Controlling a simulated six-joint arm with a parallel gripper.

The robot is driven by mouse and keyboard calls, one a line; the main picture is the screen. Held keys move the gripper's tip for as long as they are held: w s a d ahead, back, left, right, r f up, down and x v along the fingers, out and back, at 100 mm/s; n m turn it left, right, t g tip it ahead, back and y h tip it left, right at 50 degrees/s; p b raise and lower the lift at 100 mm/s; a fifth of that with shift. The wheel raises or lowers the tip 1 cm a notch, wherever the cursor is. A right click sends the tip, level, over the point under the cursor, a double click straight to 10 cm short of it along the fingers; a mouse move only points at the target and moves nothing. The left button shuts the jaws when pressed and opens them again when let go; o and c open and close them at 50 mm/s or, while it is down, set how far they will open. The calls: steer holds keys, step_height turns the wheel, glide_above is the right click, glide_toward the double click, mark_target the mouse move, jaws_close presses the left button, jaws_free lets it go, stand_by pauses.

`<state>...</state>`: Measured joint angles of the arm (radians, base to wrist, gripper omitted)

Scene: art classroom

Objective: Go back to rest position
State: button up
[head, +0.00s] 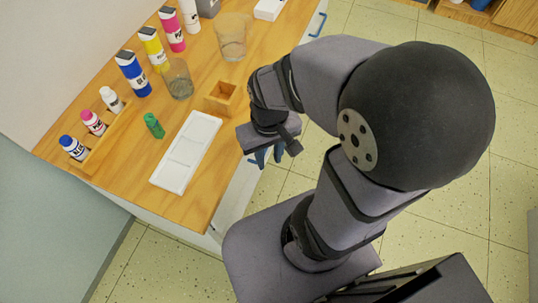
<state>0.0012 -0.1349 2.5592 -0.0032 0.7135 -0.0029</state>
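My gripper (268,155) hangs just off the front edge of the wooden counter (110,190), to the right of a white palette tray (186,152). No object shows at the fingertips. My arm folds back from the counter over the floor.
Small blue, pink and white paint bottles stand along a wooden rack (97,152).

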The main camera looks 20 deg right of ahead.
steer(key=shift+s+r, duration=0.1)
step_height(320, 180, up, 9)
steer(key=p, duration=0.8)
steer(key=shift+f+p, duration=0.2)
steer(key=shift+p, duration=0.2)
stand_by(0.4)
